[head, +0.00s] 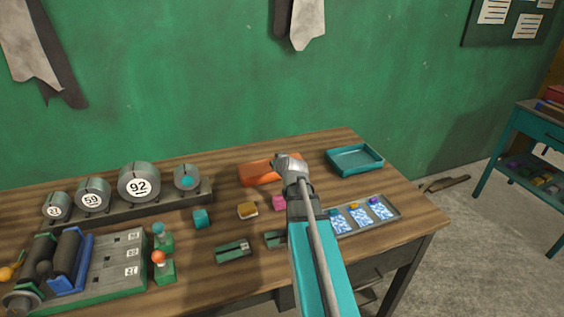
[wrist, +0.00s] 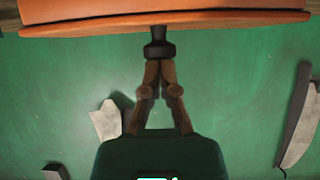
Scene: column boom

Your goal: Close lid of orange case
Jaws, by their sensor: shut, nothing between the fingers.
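The orange case (head: 256,173) lies toward the back of the wooden table in the head view. My gripper (head: 284,162) is over its right part and hides some of it. In the wrist view a broad orange part of the case (wrist: 90,22) spans the top of the picture. The dark fingertips of my gripper (wrist: 158,48) are shut and empty, right at its lower edge. I cannot tell whether they touch it. How far the lid is open is also unclear.
A teal tray (head: 355,160) stands right of the case. A grey tray with blue packets (head: 352,221) lies in front. Round weights (head: 139,185) stand left. The green wall (head: 200,80) is behind.

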